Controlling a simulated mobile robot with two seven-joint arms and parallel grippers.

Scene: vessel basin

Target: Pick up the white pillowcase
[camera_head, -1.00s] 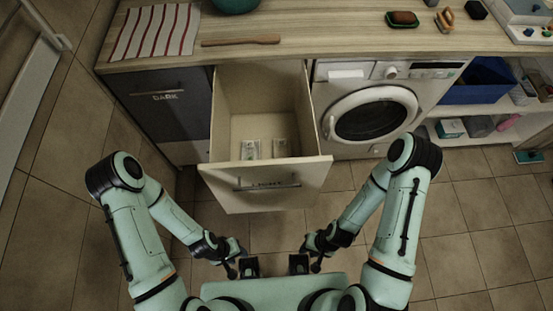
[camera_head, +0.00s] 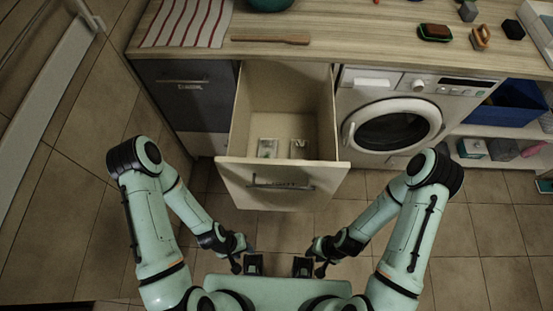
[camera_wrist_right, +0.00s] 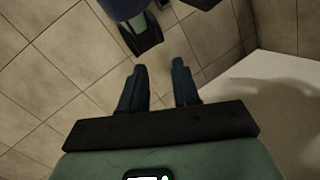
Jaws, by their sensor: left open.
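Two small pale folded items lie on the floor of the open drawer (camera_head: 240,120) in the head view, a left one (camera_head: 268,148) and a right one (camera_head: 299,148). I cannot tell whether either is the white pillowcase. My left gripper (camera_head: 245,257) is open, in front of and below the drawer front. My right gripper (camera_head: 313,259) is level with it to the right, also clear of the drawer. In the right wrist view its two fingers (camera_wrist_right: 160,68) stand apart with only floor between them.
The drawer's front panel (camera_head: 283,190) faces me. A washing machine (camera_head: 392,118) stands to its right, a closed dark drawer (camera_head: 183,98) to its left. The wooden counter above holds a striped cloth (camera_head: 185,22), a wooden stick (camera_head: 271,39) and brushes. Tiled floor is free.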

